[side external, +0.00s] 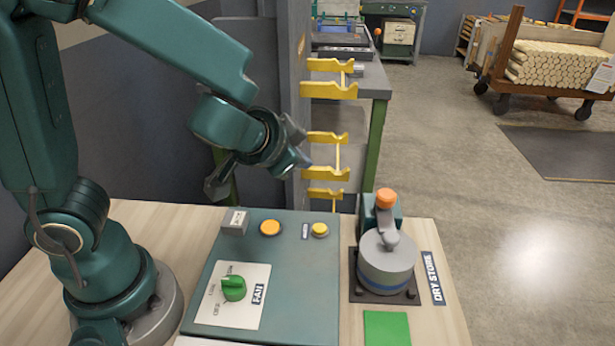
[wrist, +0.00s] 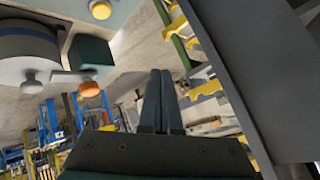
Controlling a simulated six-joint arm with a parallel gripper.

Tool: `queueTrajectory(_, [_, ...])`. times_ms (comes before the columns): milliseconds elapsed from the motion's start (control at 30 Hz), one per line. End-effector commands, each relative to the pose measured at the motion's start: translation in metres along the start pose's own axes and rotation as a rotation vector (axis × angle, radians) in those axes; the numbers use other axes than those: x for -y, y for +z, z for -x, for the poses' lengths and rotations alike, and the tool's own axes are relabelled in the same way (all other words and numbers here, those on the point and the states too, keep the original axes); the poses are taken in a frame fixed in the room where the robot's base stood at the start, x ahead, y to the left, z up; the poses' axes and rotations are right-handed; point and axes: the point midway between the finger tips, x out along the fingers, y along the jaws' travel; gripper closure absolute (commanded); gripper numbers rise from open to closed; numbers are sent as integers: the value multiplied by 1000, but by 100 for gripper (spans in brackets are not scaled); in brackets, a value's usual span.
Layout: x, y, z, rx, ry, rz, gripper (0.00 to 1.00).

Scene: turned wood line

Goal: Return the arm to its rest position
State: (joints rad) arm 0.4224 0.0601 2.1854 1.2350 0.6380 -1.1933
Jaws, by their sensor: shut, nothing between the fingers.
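My gripper (side external: 300,160) hangs in the air above the back edge of the teal control panel (side external: 290,285), apart from everything. In the wrist view its two dark fingers (wrist: 160,85) lie side by side, shut with nothing between them. My green arm arches up from its base at the left of the pale wooden table (side external: 455,325). The panel carries a green FAN knob (side external: 233,288) on a white plate, and two yellow-orange buttons (side external: 270,228).
Right of the panel stands a grey drum (side external: 386,265) with an orange knob (side external: 386,198), beside a DRY STORE label (side external: 432,278) and a green square (side external: 387,328). Yellow brackets (side external: 330,90) and a grey upright panel (side external: 292,60) rise behind the table. A log cart (side external: 550,65) stands far back.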

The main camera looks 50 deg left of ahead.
Motion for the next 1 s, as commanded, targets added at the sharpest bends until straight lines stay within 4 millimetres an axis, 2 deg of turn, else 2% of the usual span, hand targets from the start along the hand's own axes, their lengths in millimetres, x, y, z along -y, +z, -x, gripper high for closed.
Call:
queueTrajectory(33, [19, 2, 9, 7, -24, 84, 100])
queueTrajectory(100, [37, 11, 23, 37, -46, 179, 100])
queueTrajectory(200, [54, 28, 43, 89, -57, 286, 100])
queueTrajectory(300, [60, 47, 64, 143, -36, 373, 100])
queueTrajectory(433, [49, 68, 91, 203, 53, 442, 100])
queueTrajectory(600, [14, 79, 118, 245, 237, 406, 100])
queueTrajectory(733, [-5, 83, 126, 273, 339, 321, 100])
queueTrajectory(1000, [-7, 82, 128, 267, 357, 259, 100])
